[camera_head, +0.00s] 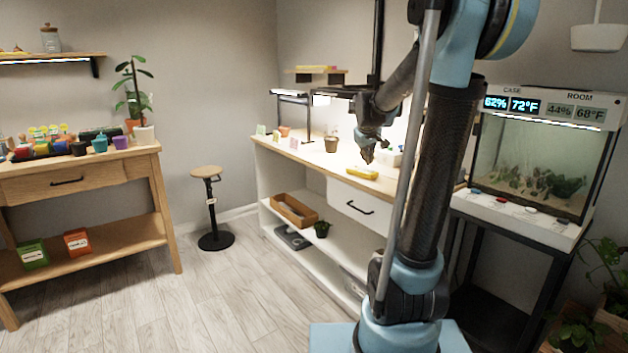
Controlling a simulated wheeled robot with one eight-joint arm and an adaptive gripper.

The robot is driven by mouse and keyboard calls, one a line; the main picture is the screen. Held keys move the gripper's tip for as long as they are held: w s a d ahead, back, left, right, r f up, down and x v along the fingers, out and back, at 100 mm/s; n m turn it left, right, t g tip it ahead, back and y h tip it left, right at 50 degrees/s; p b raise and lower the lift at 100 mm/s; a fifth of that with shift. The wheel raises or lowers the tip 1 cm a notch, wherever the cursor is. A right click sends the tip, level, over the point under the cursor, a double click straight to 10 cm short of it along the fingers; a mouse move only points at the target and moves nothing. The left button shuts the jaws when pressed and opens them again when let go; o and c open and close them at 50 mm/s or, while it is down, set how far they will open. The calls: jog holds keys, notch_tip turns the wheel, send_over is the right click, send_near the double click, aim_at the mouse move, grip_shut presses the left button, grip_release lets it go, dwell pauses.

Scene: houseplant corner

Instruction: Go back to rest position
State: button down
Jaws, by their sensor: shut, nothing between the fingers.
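My gripper (368,156) hangs at the end of my arm, pointing down, over the white bench (262,146) with a wooden top. It is shut, with nothing held in it. A yellow item (362,173) lies on the bench top a little below it, and the fingers look apart from it. My arm's large column covers the right part of the bench.
A glass terrarium case (530,165) with displays stands at right. A wooden table (80,185) with small colored pots is at left. A round stool (208,172) stands between. A dark pot (331,143) sits on the bench. The floor (190,300) in front is clear.

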jog(key=s+f+m+g, duration=0.1)
jog(key=s+f, duration=0.4)
jog(key=s, duration=0.8)
jog(key=s+f+m+g+y, duration=0.1)
jog(key=s+f, duration=0.5)
jog(key=s, duration=0.6)
jog(key=s+a+f+m+g, duration=0.1)
jog(key=s+f, duration=0.4)
jog(key=s, duration=0.8)
jog(key=shift+s+f+m+g+y, duration=0.35)
jog(key=shift+m+g, duration=0.25)
jog(key=shift+g, duration=0.2)
jog(key=shift+w, duration=0.1)
jog(key=shift+w+f, duration=0.25)
jog(key=shift+w, duration=0.2)
